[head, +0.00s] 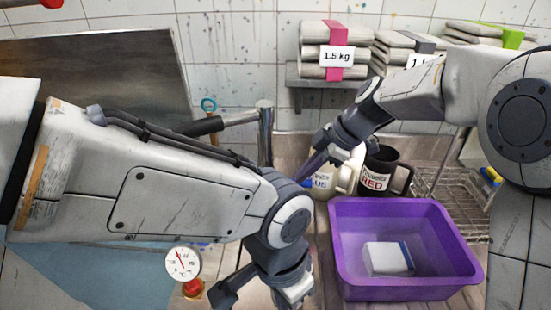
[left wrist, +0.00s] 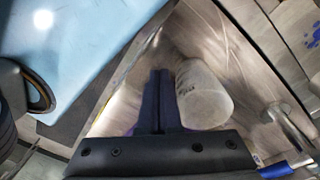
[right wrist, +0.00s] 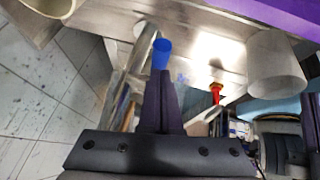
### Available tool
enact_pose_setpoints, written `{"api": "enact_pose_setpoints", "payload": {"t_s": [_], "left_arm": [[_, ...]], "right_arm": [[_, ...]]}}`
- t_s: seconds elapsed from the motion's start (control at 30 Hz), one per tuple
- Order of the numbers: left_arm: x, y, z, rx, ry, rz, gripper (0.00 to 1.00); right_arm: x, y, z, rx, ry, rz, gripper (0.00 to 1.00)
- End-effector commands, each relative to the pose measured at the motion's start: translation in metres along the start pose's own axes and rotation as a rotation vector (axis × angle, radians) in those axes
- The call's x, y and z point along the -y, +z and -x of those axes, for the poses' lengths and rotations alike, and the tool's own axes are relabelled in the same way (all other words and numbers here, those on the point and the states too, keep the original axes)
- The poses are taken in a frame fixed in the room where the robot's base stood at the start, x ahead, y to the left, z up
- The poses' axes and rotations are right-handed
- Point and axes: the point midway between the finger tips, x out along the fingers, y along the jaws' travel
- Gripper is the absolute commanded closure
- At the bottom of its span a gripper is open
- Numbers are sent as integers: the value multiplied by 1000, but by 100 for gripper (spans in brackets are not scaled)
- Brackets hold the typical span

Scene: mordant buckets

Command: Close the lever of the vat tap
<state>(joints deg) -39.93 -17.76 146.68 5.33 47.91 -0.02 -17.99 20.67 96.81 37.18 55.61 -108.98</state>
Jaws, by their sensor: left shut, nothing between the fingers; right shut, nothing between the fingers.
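A red part with a brass-coloured base (head: 192,288), which looks like the vat tap, sits just below a round dial gauge (head: 183,263) in the head view. Its red also shows in the right wrist view (right wrist: 216,92); I cannot tell its lever's angle. My left gripper (left wrist: 162,72) is shut and empty, close to a whitish cylindrical vessel (left wrist: 205,95); its fingertips are not clear in the head view. My right gripper (head: 304,178) is shut and empty near the jugs. A blue sleeve (right wrist: 161,53) shows right at its fingertips; I cannot tell whether they touch.
A white jug (head: 345,172) and a black jug labelled RED (head: 382,180) stand behind a purple tub (head: 345,270) holding a white box (head: 388,258). A metal post (head: 265,130) rises behind my left arm. A wire rack (head: 440,185) is at the right.

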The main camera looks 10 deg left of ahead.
Motion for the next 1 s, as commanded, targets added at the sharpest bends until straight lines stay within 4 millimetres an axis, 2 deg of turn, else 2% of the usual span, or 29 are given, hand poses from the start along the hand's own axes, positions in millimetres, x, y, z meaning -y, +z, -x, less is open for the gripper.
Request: {"api": "enact_pose_setpoints", "payload": {"t_s": [0.63, 0.77, 0.9, 0.93, 1.0], "left_arm": [[0, 0, -1, 0, 0, 0, 100], [-1, 0, 8, 0, 0, 0, 100], [-2, -1, 20, -1, 0, 0, 100], [-1, -1, 12, -1, 0, 0, 100], [0, 0, 7, 0, 0, 0, 100]], "right_arm": [[2, 4, 0, 8, -6, -3, 100], [0, -7, 15, 6, -4, 0, 100], [-3, -26, 40, 1, -1, 7, 100], [-2, -18, 43, 2, 2, 3, 100], [-2, -14, 60, 2, 4, 3, 100]]}}
